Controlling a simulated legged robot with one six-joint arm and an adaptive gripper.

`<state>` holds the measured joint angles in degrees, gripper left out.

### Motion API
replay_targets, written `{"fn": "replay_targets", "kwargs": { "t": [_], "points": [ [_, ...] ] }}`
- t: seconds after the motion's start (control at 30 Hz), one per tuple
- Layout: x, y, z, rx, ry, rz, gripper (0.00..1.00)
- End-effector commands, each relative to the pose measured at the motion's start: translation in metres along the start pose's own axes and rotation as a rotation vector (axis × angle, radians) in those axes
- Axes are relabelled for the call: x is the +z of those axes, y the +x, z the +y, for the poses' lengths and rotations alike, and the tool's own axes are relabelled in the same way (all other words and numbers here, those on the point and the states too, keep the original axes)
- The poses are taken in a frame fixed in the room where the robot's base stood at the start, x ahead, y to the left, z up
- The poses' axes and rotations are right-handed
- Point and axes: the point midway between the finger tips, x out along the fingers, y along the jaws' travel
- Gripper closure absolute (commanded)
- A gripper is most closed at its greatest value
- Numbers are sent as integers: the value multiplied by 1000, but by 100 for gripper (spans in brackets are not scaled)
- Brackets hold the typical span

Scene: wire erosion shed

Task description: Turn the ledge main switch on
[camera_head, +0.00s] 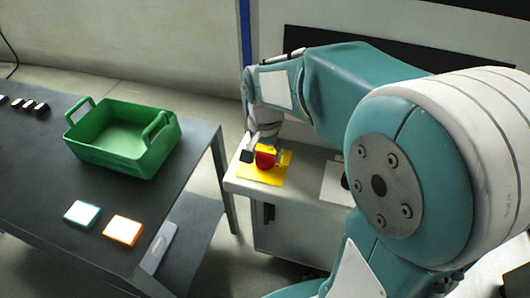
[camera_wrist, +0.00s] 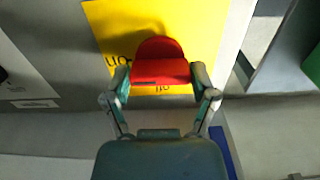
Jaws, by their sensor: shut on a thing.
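The ledge main switch shows a red knob (camera_head: 265,159) on a yellow plate (camera_head: 252,176), on the pale ledge. In the wrist view the red knob (camera_wrist: 160,66) stands between the fingertips of my gripper (camera_wrist: 162,82), and the yellow plate (camera_wrist: 205,25) lies behind it. My gripper (camera_head: 263,156) is shut on the red knob, with a finger on each side. The gripper hides part of the knob in the head view.
A white plate with a dark part (camera_head: 338,184) lies on the ledge to the right, partly behind my arm. A dark table (camera_head: 50,175) at left bears an empty green crate (camera_head: 130,165), a teal-edged pad (camera_head: 83,213), an orange pad (camera_head: 123,230) and several small dark blocks. A gap separates table and ledge.

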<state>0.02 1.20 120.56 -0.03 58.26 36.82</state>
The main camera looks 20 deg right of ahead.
Motion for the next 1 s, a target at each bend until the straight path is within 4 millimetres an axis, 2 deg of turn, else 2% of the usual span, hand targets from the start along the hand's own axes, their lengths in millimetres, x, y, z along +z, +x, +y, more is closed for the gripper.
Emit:
{"fn": "replay_targets", "kwargs": {
  "t": [0.27, 0.3, 0.33, 0.37, 0.8, 0.87, 1.0],
  "points": [
    [1, 2, 0, 1, 3, -4, 73],
    [1, 1, 0, 1, 3, -4, 17],
    [1, 1, 0, 1, 2, -4, 3],
    [1, 1, 0, 1, 2, -4, 0],
    [0, -2, 0, -1, 1, 0, 0],
    [0, -6, 0, -2, 1, 2, 0],
    [0, -28, -1, -3, 1, 3, 0]
  ]
}}
